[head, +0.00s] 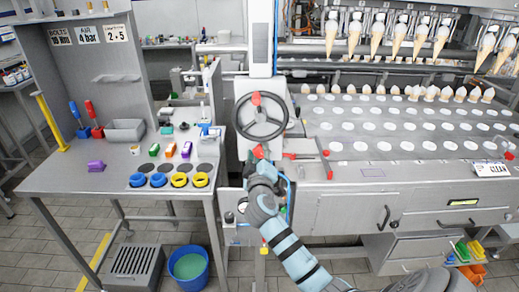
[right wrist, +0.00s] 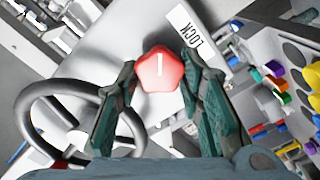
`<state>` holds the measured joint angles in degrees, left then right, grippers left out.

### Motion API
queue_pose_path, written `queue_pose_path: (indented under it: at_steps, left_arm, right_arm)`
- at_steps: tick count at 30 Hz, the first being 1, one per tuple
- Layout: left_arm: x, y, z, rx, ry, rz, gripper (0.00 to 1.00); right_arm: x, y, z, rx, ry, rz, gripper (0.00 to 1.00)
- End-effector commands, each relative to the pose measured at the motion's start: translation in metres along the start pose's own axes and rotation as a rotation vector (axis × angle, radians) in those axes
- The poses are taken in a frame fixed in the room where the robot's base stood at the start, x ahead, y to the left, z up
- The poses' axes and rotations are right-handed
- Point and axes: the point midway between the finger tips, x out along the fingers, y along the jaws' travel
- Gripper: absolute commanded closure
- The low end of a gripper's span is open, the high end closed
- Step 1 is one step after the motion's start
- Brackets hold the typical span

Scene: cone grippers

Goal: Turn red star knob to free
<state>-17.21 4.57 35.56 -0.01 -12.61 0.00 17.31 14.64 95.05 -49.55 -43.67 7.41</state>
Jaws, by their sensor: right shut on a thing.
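The red star knob (right wrist: 160,72) sits between the two fingers of my right gripper (right wrist: 158,66) in the right wrist view. It has a short white mark on its face, which runs nearly upright in that picture. A white LOCK label (right wrist: 191,32) lies on the panel just above and right of the knob; no FREE label can be read. In the head view my right gripper (head: 259,158) is at the machine panel below the handwheel, shut on the knob, which it mostly hides. My left gripper is not in view.
The handwheel (head: 260,135) with a red part at its top stands just above my right gripper; its rim is also close in the right wrist view (right wrist: 28,110). Red handles (head: 305,155) lie to the right. A side table (head: 60,180) with small parts stands at left.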

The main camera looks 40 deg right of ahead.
Motion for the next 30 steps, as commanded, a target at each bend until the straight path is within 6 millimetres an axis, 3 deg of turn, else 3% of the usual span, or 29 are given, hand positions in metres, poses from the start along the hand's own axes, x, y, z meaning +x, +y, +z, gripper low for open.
queue_pose_path:
  at_steps: [18,30]
  left_arm:
    - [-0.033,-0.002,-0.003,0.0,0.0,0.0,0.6]
    - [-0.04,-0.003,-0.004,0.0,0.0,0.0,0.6]
  right_arm:
    - [0.0,-0.001,-0.002,-0.541,0.001,0.0,0.94]
    - [0.0,-0.002,0.0,-0.707,0.002,0.0,0.94]
